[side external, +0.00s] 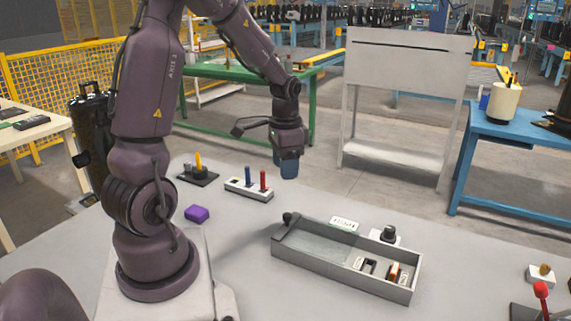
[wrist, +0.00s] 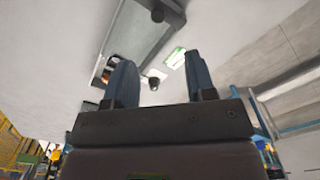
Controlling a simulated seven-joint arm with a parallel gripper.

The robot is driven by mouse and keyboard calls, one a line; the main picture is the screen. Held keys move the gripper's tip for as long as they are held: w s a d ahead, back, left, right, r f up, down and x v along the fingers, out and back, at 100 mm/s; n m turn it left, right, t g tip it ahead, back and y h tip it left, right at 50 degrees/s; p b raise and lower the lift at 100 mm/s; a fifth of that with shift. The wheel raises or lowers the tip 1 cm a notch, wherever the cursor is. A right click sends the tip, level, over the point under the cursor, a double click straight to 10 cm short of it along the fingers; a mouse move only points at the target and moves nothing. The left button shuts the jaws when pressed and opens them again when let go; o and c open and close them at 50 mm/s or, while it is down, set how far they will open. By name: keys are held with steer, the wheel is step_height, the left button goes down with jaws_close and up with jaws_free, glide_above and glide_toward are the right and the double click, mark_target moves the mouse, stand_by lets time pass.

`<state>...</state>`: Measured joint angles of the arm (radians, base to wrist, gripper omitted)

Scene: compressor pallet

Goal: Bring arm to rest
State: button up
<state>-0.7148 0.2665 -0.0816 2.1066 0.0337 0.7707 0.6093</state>
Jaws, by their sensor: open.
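My gripper (side external: 287,167) hangs from the purple arm above the far side of the grey worktable (side external: 240,285). It is right of the small stand with pegs and behind the grey tray, clear of both. In the wrist view my gripper (wrist: 162,85) shows two blue fingers spread apart with nothing between them. The tray (side external: 345,280) holds a few small parts at its right end. The tray also shows in the wrist view (wrist: 150,40), beyond the fingers.
A white stand (side external: 249,190) holds a blue and a red peg. A purple block (side external: 197,214) lies nearer my base. A dark round knob (side external: 388,233) sits behind the tray. A red-topped lever (side external: 541,292) stands at the right edge. The table's front middle is clear.

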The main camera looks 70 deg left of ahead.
steer(key=s+d+r+t, duration=0.2)
steer(key=s+d+r, duration=0.1)
steer(key=d+r, duration=0.4)
steer(key=s+d+r+t, duration=0.3)
steer(key=d+r, duration=0.4)
steer(key=d, duration=0.6)
steer(key=shift+s+r+t, duration=0.3)
steer(key=shift+s, duration=0.25)
stand_by(1.4)
